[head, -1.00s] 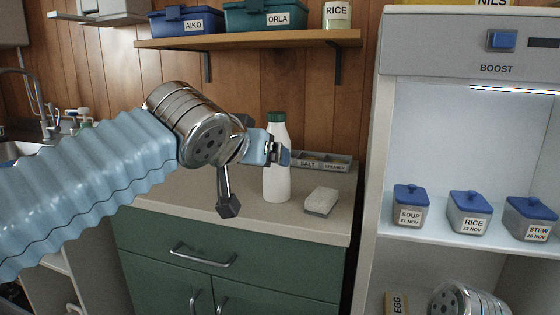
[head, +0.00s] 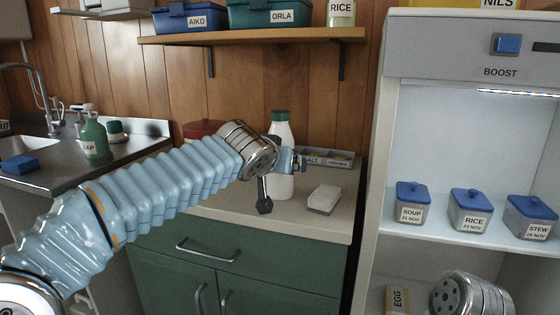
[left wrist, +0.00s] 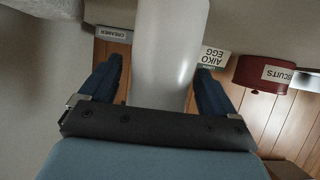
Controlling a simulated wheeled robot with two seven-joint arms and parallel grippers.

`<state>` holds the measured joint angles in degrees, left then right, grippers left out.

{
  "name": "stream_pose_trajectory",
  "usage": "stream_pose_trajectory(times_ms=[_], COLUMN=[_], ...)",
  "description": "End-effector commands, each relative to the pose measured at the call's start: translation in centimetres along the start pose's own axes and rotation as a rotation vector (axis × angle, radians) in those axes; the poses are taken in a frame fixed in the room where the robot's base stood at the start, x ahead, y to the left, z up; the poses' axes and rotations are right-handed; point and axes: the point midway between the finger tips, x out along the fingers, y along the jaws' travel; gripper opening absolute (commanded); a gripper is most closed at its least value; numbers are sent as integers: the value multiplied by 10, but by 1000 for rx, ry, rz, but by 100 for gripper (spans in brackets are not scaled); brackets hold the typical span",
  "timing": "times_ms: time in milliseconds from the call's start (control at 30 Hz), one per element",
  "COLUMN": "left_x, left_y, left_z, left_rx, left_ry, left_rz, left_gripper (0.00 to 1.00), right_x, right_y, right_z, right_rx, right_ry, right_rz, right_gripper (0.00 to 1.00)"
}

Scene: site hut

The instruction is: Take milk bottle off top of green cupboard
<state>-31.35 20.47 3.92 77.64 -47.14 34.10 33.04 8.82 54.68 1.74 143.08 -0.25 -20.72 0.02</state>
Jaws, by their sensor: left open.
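The milk bottle (head: 280,188) is white with a green cap and stands upright on the top of the green cupboard (head: 215,206). My left gripper (head: 296,160) is at the bottle's upper part in the head view and hides some of it. In the left wrist view the bottle (left wrist: 168,45) lies between the two dark blue fingers of the left gripper (left wrist: 160,78). The fingers are open, with a gap visible at least on the left side. My right gripper is not in view; only my right wrist shows at the lower right.
A white-and-grey block (head: 324,198) lies right of the bottle. A labelled tray (head: 325,157) is behind it, and a red container (head: 200,129) stands at the back left. A shelf (head: 250,37) overhangs. A tall lit unit (head: 373,190) stands to the right.

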Motion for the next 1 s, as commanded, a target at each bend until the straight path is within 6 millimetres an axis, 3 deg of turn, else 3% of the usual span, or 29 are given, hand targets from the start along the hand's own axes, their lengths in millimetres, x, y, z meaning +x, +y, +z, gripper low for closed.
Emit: stream_pose_trajectory(times_ms=[67, 500, 833, 1000], left_x=[0, 0, -3, -12], left_y=[0, 0, 0, 0], left_z=[0, 0, -5, -25], left_rx=[0, 0, 0, -1], left_ry=[0, -1, 2, 4], left_rz=[0, 0, 0, 0], left_gripper=[90, 23, 22, 22], right_x=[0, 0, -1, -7], right_y=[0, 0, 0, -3], right_z=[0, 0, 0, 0], right_rx=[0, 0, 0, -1], right_ry=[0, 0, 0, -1], right_rz=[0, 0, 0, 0], right_gripper=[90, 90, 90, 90])
